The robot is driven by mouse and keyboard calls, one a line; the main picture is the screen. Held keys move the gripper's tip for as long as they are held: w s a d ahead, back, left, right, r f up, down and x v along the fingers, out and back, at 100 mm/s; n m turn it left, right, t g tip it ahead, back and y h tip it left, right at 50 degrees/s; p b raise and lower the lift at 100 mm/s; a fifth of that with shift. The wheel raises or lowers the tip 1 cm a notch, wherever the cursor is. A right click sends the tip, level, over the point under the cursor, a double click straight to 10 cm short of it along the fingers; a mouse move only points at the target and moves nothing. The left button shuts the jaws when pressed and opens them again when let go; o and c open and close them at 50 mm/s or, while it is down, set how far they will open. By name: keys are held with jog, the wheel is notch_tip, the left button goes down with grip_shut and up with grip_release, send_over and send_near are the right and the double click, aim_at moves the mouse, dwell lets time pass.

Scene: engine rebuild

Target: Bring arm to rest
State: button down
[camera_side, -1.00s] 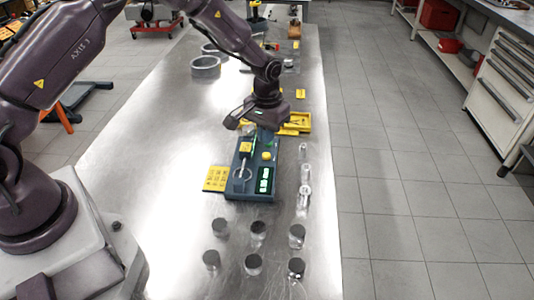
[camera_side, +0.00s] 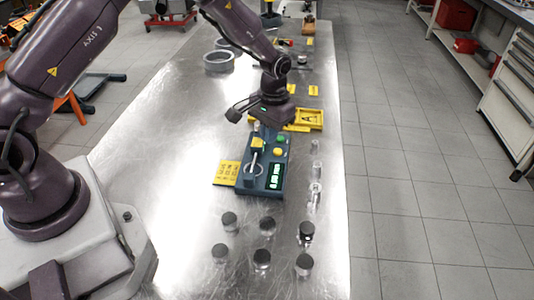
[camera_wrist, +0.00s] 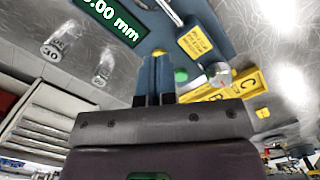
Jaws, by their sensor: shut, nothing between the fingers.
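My gripper (camera_side: 258,127) hangs just above the far end of the blue measuring device (camera_side: 247,189) in the side view. Its fingers are largely hidden there behind the dark gripper body. In the wrist view, the two blue-grey fingers of my gripper (camera_wrist: 155,65) are together and empty. The device carries a lit green display (camera_side: 276,175), a yellow button (camera_side: 278,152), a green button (camera_side: 280,139) and a slim metal rod across a ring. My arm reaches over the bench from the base at left, bent at the elbow and not folded back.
Several dark-topped metal cylinders (camera_side: 267,225) stand in front. Metal rings (camera_side: 219,61) lie farther back.

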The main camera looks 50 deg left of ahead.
jog(key=s+d+r+m+t, duration=0.1)
jog(key=s+r+t, duration=0.5)
jog(key=s+r, duration=1.9)
notch_tip(320, 180, up, 2)
jog(key=shift+r+m+t, duration=0.1)
jog(key=shift+m+t, duration=0.2)
jog(key=shift+m, duration=0.4)
dwell(0.9)
